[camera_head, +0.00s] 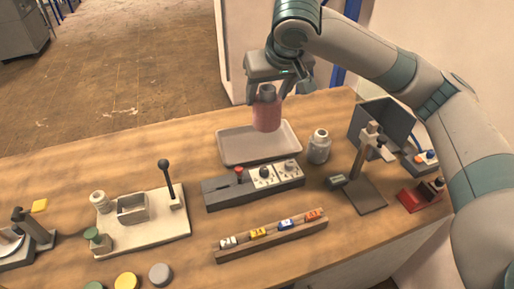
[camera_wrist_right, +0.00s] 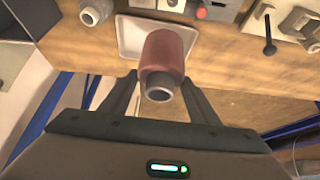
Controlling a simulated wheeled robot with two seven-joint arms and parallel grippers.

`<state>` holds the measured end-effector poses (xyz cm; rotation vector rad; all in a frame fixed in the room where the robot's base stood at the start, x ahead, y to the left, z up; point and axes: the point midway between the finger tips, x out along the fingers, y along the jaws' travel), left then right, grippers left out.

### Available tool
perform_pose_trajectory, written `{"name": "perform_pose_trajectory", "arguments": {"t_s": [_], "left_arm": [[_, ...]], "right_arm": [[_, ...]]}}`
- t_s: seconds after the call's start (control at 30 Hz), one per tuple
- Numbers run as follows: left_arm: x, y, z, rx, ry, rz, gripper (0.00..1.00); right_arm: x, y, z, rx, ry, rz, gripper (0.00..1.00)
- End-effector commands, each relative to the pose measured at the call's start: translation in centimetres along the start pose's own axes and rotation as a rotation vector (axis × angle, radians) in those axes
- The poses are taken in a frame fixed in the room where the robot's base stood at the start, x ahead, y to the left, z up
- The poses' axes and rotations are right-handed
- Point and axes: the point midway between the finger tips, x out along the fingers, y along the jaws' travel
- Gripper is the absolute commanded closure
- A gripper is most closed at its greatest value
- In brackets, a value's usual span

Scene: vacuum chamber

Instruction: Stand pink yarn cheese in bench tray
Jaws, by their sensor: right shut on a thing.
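The pink yarn cheese (camera_head: 267,113) is a pink cylinder with a grey end on top. My right gripper (camera_head: 268,88) is shut on it by the grey top and holds it upright above the bench tray. The cheese also shows in the right wrist view (camera_wrist_right: 165,55), between the fingers. The bench tray (camera_head: 235,157) is a pale, shallow rectangular tray on the wooden bench. It looks empty, though the cheese hides part of it. In the right wrist view the tray (camera_wrist_right: 128,38) lies behind the cheese. My left gripper is not in view.
A grey jar (camera_head: 319,147) stands just right of the tray. A dark control block (camera_head: 220,192) with a red knob lies in front of it. A stand (camera_head: 366,185) and a dark panel (camera_head: 385,122) are further right. A lever fixture (camera_head: 150,222) stands left. The bench left of the tray is clear.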

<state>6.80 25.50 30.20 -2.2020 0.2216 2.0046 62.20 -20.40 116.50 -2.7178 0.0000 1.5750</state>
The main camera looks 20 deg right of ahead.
Motion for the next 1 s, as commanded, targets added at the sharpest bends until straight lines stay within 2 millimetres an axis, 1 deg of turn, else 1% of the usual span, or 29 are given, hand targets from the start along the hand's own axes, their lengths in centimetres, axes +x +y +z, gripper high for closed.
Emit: {"name": "perform_pose_trajectory", "arguments": {"t_s": [0.07,0.1,0.13,0.33,0.47,0.57,0.7,0.9,1.0], "left_arm": [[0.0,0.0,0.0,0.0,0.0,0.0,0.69],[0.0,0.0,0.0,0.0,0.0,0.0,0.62],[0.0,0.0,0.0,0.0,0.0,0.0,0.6],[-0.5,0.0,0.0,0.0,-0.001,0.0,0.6],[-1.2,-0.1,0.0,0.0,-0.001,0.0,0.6],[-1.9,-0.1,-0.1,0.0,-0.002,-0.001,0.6],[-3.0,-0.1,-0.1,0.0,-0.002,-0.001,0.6],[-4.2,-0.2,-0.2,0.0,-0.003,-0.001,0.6],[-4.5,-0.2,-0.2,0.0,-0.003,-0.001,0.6]], "right_arm": [[0.0,0.0,0.0,0.0,0.001,0.0,0.83],[0.0,0.0,0.0,0.0,0.001,0.0,0.83],[0.0,0.0,0.0,0.0,0.001,0.0,0.83],[0.6,0.4,-0.3,0.005,-0.003,-0.008,0.83],[1.9,1.2,-0.8,0.013,-0.004,-0.019,0.83],[3.4,2.4,-1.3,0.02,-0.005,-0.025,0.83],[5.9,4.7,-1.7,0.03,-0.003,-0.025,0.83],[9.3,8.3,-1.4,0.035,-0.002,-0.003,0.83],[10.4,9.6,-1.2,0.034,-0.001,0.009,0.83]]}}
